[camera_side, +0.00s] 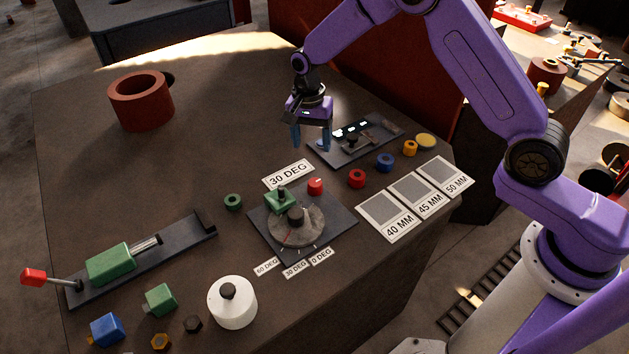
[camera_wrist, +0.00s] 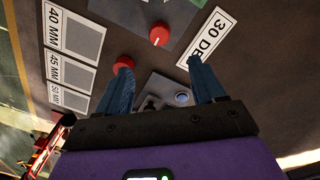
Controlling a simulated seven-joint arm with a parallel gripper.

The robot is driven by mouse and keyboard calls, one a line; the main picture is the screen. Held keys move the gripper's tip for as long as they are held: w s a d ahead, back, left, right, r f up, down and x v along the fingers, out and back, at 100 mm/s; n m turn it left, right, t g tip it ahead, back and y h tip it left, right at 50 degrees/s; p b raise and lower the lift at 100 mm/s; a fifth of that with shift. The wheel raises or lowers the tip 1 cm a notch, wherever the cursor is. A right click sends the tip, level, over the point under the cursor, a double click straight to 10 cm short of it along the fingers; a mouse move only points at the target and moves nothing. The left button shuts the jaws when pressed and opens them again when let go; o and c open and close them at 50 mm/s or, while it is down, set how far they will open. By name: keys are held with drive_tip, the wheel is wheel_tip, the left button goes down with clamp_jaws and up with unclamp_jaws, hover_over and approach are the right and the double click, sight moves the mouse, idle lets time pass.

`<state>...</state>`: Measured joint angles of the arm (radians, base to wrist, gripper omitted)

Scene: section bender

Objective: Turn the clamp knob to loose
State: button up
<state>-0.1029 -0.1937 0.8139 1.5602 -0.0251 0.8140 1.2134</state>
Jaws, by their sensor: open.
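The clamp knob appears to be the small red knob (camera_side: 316,186) at the back corner of the bender's dark square plate (camera_side: 337,213). In the wrist view the red knob (camera_wrist: 159,33) has a white line on its top. The bender has a grey round disc (camera_side: 296,228) and a green block (camera_side: 279,202) next to the knob. My gripper (camera_side: 312,149) is open and empty, pointing down above the table behind the knob and apart from it. Its two blue fingers (camera_wrist: 160,68) show in the wrist view, with the knob beyond their tips.
A dark plate with small fittings (camera_side: 391,130) lies behind and right of the bender. Red (camera_side: 357,178), blue (camera_side: 385,162) and orange (camera_side: 410,148) rings stand nearby. The "30 DEG" card (camera_side: 289,174) lies beside the knob. A white cylinder (camera_side: 232,304) stands in front.

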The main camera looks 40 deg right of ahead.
sight(315, 182)
drive_tip(key=f, duration=1.4)
drive_tip(key=shift+s+d+f, duration=0.2)
drive_tip(key=shift+s+d, duration=0.05)
drive_tip(key=shift+s, duration=0.05)
drive_tip(key=c, duration=1.1)
